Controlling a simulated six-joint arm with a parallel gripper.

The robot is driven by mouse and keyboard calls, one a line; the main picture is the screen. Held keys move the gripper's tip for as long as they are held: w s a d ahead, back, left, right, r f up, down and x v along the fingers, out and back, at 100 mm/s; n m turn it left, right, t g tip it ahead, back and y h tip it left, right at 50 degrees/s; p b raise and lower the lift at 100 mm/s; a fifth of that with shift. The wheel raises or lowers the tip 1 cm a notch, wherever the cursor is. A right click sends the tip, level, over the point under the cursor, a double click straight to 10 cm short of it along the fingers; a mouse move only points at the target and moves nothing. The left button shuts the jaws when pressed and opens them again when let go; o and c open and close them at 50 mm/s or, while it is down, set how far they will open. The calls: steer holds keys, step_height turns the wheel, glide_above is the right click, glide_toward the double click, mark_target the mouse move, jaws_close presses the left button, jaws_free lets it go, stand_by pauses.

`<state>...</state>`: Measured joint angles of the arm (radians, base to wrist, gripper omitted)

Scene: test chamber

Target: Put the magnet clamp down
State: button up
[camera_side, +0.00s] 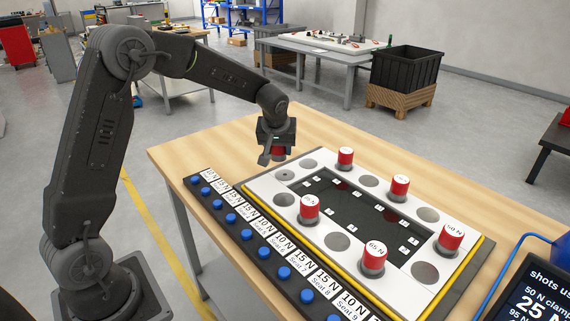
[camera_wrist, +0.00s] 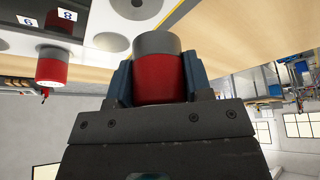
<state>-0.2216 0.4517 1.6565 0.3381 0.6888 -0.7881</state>
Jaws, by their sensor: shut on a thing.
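My gripper (camera_side: 275,157) is shut on a red and grey magnet clamp (camera_side: 278,152) and holds it above the back left corner of the white frame. In the wrist view the held clamp (camera_wrist: 158,78) sits between the two blue-grey fingers of my gripper (camera_wrist: 158,85), with its grey end pointing away from the gripper. The white frame (camera_side: 264,192) has round grey seats and a dark panel (camera_side: 335,214) in its middle. Several other red and white clamps stand on the frame, among them one at the back (camera_side: 346,157) and one marked 65 N (camera_side: 374,258).
A row of blue buttons (camera_side: 246,234) with white force labels runs along the table's left edge. A screen (camera_side: 530,290) stands at the front right. The wooden table (camera_side: 190,150) is bare behind the frame. Another clamp (camera_wrist: 52,68) shows left in the wrist view.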

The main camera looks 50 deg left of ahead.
mark_target(285, 159)
steer(key=shift+w+d+f, duration=0.5)
steer(key=shift+w+d, duration=0.1)
steer(key=shift+d, duration=0.05)
steer(key=shift+f, duration=2)
steer(key=shift+f, duration=0.2)
steer(key=o, duration=1.1)
